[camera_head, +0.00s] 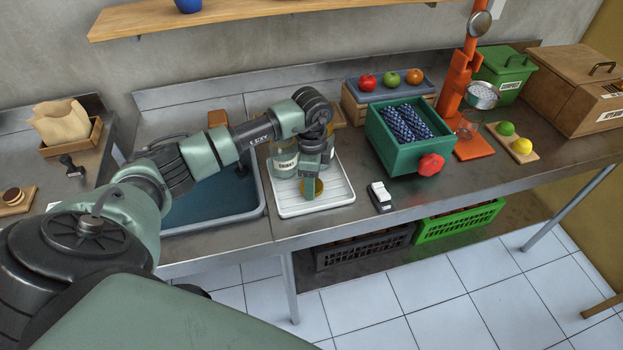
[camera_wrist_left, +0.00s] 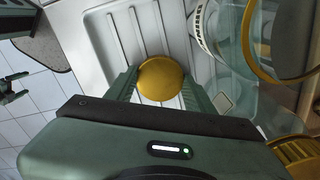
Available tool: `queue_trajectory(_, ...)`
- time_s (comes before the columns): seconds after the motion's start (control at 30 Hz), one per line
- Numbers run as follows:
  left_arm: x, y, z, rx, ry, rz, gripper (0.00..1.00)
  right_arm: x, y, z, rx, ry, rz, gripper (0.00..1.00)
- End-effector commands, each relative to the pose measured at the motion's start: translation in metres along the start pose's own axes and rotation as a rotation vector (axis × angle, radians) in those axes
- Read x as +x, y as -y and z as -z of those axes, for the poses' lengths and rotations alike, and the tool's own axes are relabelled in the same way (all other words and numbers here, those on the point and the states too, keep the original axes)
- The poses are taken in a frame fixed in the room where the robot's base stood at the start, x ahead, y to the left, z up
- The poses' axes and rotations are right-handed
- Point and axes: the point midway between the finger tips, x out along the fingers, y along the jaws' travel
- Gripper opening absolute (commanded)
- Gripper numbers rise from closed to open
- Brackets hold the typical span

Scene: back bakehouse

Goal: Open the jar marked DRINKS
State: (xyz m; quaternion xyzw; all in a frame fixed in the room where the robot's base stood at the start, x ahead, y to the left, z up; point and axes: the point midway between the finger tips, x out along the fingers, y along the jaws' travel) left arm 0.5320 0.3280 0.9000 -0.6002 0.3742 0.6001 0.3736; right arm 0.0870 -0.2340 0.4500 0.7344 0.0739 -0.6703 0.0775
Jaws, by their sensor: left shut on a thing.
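My left gripper (camera_head: 312,192) is shut on a round gold lid (camera_wrist_left: 161,78). It holds the lid over the white ribbed tray (camera_head: 290,208); the exact height is hard to judge. A glass jar with a white label (camera_head: 285,166) stands at the tray's back left. The label is too small to read surely. In the left wrist view a glass jar (camera_wrist_left: 232,45) with a gold ring at its rim shows right of the lid, apart from it, and looks uncovered. Another gold lid (camera_wrist_left: 300,150) shows at the lower right corner. My right gripper (camera_wrist_left: 12,88) seems to show small at the left edge.
A sink (camera_head: 215,200) lies left of the tray. A green box with blue patterned cloth (camera_head: 393,150) and a red knob stands to the right. A small white-and-black item (camera_head: 380,197) lies near the front edge. Bare counter lies around it.

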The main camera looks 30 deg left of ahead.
Motion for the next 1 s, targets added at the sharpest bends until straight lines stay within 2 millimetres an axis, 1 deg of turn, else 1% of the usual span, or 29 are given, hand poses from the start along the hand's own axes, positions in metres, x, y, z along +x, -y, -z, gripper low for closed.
queue_trajectory(0.13,0.0,0.0,0.0,0.0,0.0,0.0,0.05,0.0,0.0,0.0,0.0,0.0,0.0,0.88)
queue_trajectory(0.27,0.004,0.0,0.0,0.0,0.0,0.0,0.05,0.003,0.0,0.0,0.0,-0.001,0.0,0.88)
queue_trajectory(0.3,0.003,0.0,0.0,0.0,0.0,0.0,0.61,0.002,0.0,0.0,0.0,-0.001,0.0,0.88)
queue_trajectory(0.33,0.003,0.0,0.0,0.0,0.0,0.0,0.7,0.002,0.0,0.0,0.0,-0.001,0.0,0.88)
queue_trajectory(0.37,0.003,0.0,0.0,0.0,0.0,0.0,0.75,0.002,0.0,0.0,-0.001,-0.001,0.0,0.88)
queue_trajectory(0.63,0.002,0.0,0.0,0.0,0.0,0.0,0.75,0.002,0.0,0.0,-0.001,-0.001,0.0,0.88)
queue_trajectory(0.73,-0.003,0.0,0.0,0.0,-0.001,0.001,0.75,-0.002,0.0,0.001,-0.001,-0.001,0.0,0.88)
queue_trajectory(0.77,-0.004,0.001,0.0,0.0,-0.002,0.002,0.75,0.002,0.0,0.0,-0.001,-0.001,0.0,0.88)
queue_trajectory(0.87,-0.017,0.002,0.0,0.0,-0.002,0.005,0.75,0.007,0.0,0.0,-0.001,-0.001,0.0,0.88)
queue_trajectory(1.0,-0.047,0.002,0.0,0.001,-0.002,0.007,0.75,0.015,0.0,-0.001,-0.001,-0.001,-0.001,0.88)
